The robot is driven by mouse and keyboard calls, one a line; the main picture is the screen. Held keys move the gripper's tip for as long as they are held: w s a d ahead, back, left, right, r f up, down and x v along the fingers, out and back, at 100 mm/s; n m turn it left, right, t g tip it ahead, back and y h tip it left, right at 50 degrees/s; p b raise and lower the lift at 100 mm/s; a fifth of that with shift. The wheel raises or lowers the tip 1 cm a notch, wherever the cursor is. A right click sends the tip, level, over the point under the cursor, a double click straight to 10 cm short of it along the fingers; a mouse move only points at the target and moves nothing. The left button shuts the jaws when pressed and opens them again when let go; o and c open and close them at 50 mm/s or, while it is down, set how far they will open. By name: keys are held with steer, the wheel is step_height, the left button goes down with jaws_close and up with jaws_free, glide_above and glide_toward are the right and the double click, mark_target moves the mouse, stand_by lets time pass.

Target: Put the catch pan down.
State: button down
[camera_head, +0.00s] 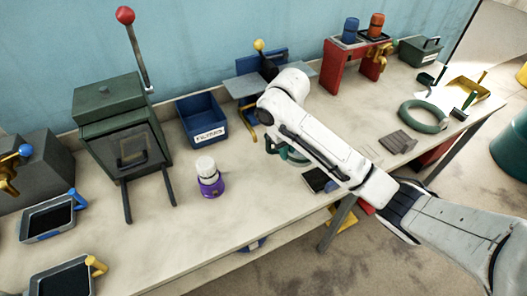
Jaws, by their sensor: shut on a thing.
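My white arm reaches in from the lower right over the table, and its own links cover its end. My gripper does not show, so I cannot see its fingers or what is between them. A dark, flat, tray-like thing (317,180) partly shows beneath my forearm, near the table's front edge. I cannot tell if it is a pan, or if it is held or resting. A shallow pan with a blue handle (45,218) and another with a yellow handle (65,281) stand at the table's left end. Both look dark inside.
A dark green press-like box (120,130) with a red-knobbed lever, a blue bin (202,122) and a purple bottle with a white cap (209,178) stand left of my arm. A red stand (347,75) and a green ring (423,117) are right. Bare tabletop lies around the bottle.

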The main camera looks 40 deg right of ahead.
steer(key=w, duration=0.2)
steer(key=b, duration=0.8)
glide_above(263, 160)
steer(key=f, duration=0.8)
steer(key=shift+s+a, duration=0.15)
steer(key=shift+s, duration=0.15)
steer(key=shift+w+f, duration=0.5)
steer(key=shift+f, duration=0.15)
steer(key=shift+f+p, duration=0.35)
steer(key=shift+f, duration=1.1)
steer(key=shift+f, duration=0.1)
steer(key=c, duration=1.7)
jaws_free()
steer(key=shift+s, duration=0.1)
steer(key=o, duration=0.5)
steer(key=shift+c, duration=0.2)
